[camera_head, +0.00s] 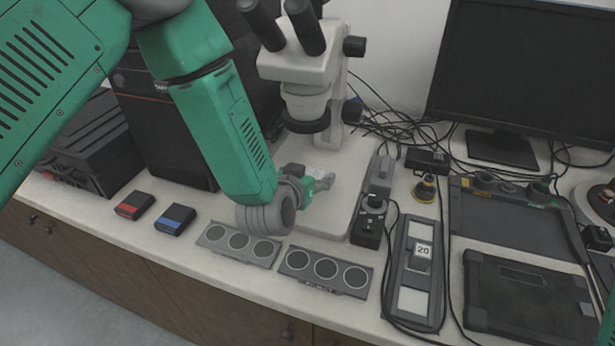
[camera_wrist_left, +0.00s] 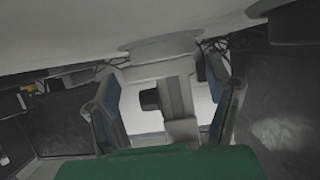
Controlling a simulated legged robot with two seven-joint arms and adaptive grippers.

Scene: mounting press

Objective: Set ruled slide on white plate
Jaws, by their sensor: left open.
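My left gripper (camera_head: 330,186) hangs low over the pale base plate (camera_head: 325,212) of the stereo microscope (camera_head: 305,70). Its jaws are open, and in the left wrist view the two fingers (camera_wrist_left: 165,108) stand apart with the microscope column behind the gap. I see nothing held between them. A small pale piece with faint marks (camera_head: 316,172) shows just behind the gripper; I cannot tell whether it is the ruled slide. A long grey holder (camera_head: 404,270) to the right has white squares and a tile marked 20 (camera_head: 422,250). My right gripper is out of view.
Two grey trays with round discs (camera_head: 238,244) (camera_head: 325,270) lie along the front edge. A grey control box (camera_head: 372,205) stands right of the base plate. Red (camera_head: 134,205) and blue (camera_head: 175,218) boxes lie left; cables and a monitor (camera_head: 530,70) are behind.

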